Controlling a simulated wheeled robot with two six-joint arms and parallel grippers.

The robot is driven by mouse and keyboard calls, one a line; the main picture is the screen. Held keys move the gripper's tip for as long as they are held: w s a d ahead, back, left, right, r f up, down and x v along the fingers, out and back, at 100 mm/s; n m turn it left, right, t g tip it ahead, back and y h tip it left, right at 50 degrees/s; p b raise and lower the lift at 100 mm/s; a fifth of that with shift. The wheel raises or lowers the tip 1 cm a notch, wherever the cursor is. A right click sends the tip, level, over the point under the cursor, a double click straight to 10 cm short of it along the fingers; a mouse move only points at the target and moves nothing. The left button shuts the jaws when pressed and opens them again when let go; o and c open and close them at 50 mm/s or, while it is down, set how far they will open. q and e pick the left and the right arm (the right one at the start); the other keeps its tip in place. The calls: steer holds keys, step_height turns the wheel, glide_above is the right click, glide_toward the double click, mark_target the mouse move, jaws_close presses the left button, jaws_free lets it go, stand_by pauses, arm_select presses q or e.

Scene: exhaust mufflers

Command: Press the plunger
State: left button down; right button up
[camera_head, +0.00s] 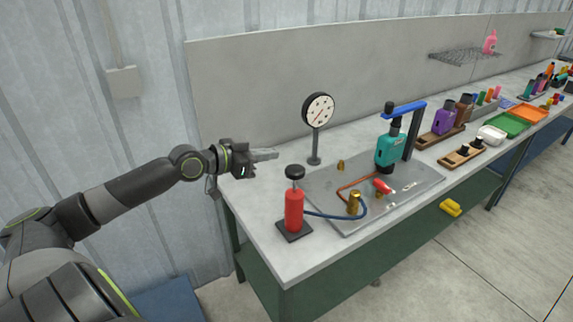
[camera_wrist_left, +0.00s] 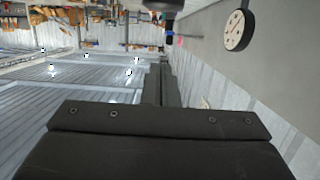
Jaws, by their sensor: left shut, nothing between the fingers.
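A red pump (camera_head: 293,210) stands upright on a dark square base at the near left of the bench. Its plunger has a black round knob (camera_head: 295,172) on top, raised above the red body on a short stem. A blue hose runs from it to a brass fitting (camera_head: 354,203) on a metal plate. My left gripper (camera_head: 273,154) is shut and empty, pointing right, a little behind and left of the knob, apart from it. In the left wrist view the shut fingers (camera_wrist_left: 160,82) show; a dark shape at the top edge cannot be told for sure. My right gripper is not in view.
A dial gauge (camera_head: 318,109) on a stand is behind the pump; it also shows in the left wrist view (camera_wrist_left: 239,30). A teal device (camera_head: 390,151) with a blue-topped post stands on the metal plate (camera_head: 415,186). Blocks and trays fill the bench farther right.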

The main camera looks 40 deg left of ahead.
arm_select(q)
steer(key=p, duration=0.2)
glide_above(287, 173)
steer(key=shift+f, duration=0.55)
step_height(287, 173, down, 3)
steer(key=shift+f+p, duration=0.2)
steer(key=shift+p, duration=0.1)
steer(key=shift+f, duration=0.5)
step_height(287, 173, down, 6)
steer(key=b, duration=0.7)
steer(key=shift+r, duration=0.1)
steer(key=shift+s+r, duration=0.1)
